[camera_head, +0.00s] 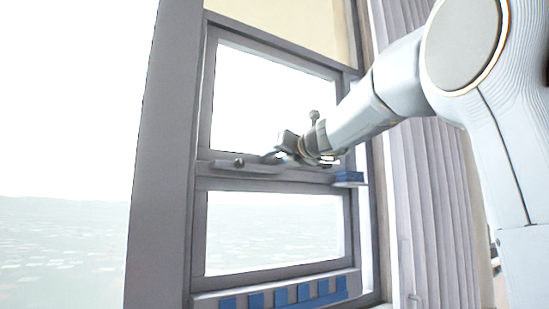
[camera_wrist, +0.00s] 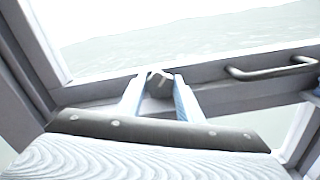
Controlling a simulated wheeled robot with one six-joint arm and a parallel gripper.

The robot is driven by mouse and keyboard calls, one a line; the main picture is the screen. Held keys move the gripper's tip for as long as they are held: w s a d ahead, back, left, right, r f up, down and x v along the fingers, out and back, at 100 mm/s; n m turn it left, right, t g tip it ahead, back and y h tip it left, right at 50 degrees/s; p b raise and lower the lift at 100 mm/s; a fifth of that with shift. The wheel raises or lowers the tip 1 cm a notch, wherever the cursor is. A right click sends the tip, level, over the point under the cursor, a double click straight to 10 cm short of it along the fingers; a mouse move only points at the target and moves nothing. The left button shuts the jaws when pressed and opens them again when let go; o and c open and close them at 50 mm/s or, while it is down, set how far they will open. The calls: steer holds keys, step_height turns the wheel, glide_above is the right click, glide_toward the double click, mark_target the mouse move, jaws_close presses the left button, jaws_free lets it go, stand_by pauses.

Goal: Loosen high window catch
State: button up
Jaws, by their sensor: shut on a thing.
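The window catch (camera_wrist: 160,84) is a small grey piece on the window's middle rail. It shows between my two fingertips in the wrist view. My gripper (camera_wrist: 158,79) is shut on it, with one pale blue finger on each side. In the head view my gripper (camera_head: 272,157) is at the middle rail (camera_head: 260,184) of a tall grey-framed window. The gripper body hides the catch there, and its exact turn cannot be told.
A bent metal handle (camera_wrist: 270,69) is on the rail to the right of the fingers. A dark knob (camera_head: 239,162) sits on the rail left of my gripper. A pleated curtain (camera_head: 432,210) hangs at the right.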

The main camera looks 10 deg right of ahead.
steer(key=n+b, duration=0.2)
steer(key=n, duration=0.1)
steer(key=shift+a+n, duration=0.1)
steer(key=shift+n, duration=0.2)
steer(key=shift+a+n+b, duration=0.1)
steer(key=shift+n+b, duration=1.25)
steer(key=shift+n, duration=0.45)
steer(key=o, duration=1.1)
steer(key=shift+s, duration=0.2)
steer(key=b+v, duration=0.2)
steer(key=v, duration=0.5)
steer(key=shift+s, duration=0.25)
